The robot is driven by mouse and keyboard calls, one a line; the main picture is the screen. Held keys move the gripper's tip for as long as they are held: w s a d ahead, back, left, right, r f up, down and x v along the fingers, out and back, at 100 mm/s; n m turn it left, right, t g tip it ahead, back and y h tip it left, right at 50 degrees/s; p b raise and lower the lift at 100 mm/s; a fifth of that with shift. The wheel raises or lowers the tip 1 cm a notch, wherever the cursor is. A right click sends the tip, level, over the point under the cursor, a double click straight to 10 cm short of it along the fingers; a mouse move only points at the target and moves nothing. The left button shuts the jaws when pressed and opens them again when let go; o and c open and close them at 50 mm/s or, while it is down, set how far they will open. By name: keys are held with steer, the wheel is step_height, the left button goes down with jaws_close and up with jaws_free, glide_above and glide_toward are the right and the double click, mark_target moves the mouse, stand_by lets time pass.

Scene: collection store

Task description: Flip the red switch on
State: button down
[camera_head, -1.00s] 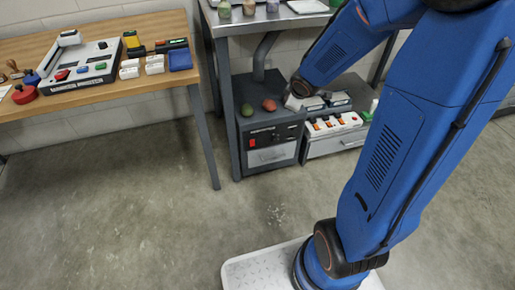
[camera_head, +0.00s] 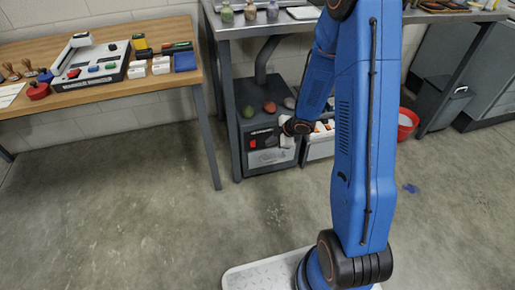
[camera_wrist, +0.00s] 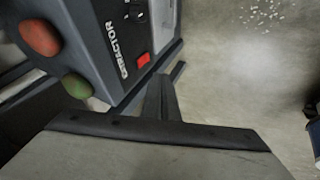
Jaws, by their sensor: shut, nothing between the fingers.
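The red switch (camera_head: 253,143) is on the front panel of the dark grey extractor box (camera_head: 243,162) under the metal table. It also shows in the wrist view (camera_wrist: 143,60), beside the lettering on the panel; I cannot tell which way it is set. My gripper (camera_wrist: 160,90) is shut and empty, with its fingertips just beside the red switch in the wrist view. I cannot tell whether they touch it. In the head view my gripper (camera_head: 276,140) is in front of the right part of the box's panel.
A green (camera_head: 248,111) and a red rounded object (camera_head: 269,108) lie on the box. A white strip with orange switches (camera_head: 322,128) is right of it, partly behind my arm. A red bucket (camera_head: 405,123) stands further right. The left floor is clear.

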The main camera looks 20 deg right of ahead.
mark_target(253, 144)
steer(key=shift+s+a+f, duration=0.25)
steer(key=shift+f, duration=0.2)
steer(key=w+a+f, duration=0.3)
steer(key=w+f, duration=0.5)
steer(key=shift+w+a+f, duration=0.25)
steer(key=shift+a+f, duration=0.05)
stand_by(0.4)
